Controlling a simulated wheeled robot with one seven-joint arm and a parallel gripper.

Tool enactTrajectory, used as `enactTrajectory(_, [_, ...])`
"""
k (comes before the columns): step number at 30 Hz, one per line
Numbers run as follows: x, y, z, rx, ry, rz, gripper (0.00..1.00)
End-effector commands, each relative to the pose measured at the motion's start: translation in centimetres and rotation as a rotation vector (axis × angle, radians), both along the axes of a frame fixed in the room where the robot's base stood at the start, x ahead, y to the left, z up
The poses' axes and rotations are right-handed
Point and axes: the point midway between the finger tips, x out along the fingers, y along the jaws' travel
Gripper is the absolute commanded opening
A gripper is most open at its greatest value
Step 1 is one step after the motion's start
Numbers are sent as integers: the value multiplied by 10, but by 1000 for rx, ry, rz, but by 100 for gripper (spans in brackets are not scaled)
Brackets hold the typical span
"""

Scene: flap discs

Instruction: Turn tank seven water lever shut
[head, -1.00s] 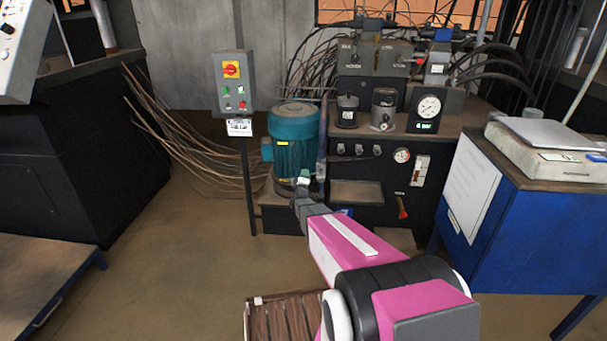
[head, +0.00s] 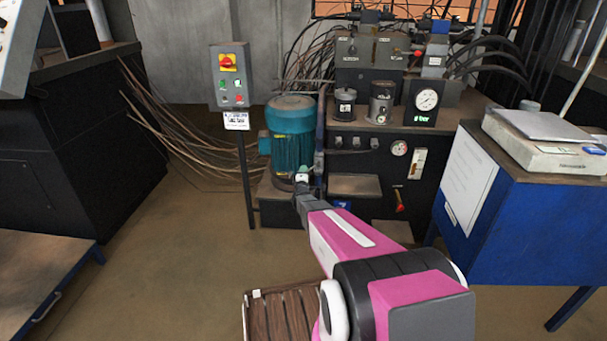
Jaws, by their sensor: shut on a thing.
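My gripper (head: 302,179) is at the end of my pink and black arm, low in front of the teal motor (head: 292,132) and beside a thin upright pipe (head: 320,135) on the black hydraulic unit. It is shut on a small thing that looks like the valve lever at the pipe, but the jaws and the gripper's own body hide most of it. I cannot read its angle or any tank number. A separate red handle (head: 399,203) hangs on the unit's front, right of my gripper and apart from it.
A control post (head: 230,80) with a red and yellow switch stands left of the motor. Loose cables (head: 165,120) run along the wall. A blue bench (head: 520,215) with a scale stands at right, a black cabinet (head: 70,160) at left. The floor (head: 170,270) between is clear.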

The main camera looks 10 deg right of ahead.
Motion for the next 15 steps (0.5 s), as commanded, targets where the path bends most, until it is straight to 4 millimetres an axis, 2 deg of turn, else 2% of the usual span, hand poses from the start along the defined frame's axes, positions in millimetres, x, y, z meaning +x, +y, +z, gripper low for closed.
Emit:
enactTrajectory(1, [-2, -4, -3, 11, 4, -6, 36])
enactTrajectory(3, [-2, -4, -3, 11, 3, -6, 59])
enactTrajectory(15, [-5, -1, -2, 5, 1, -3, 59])
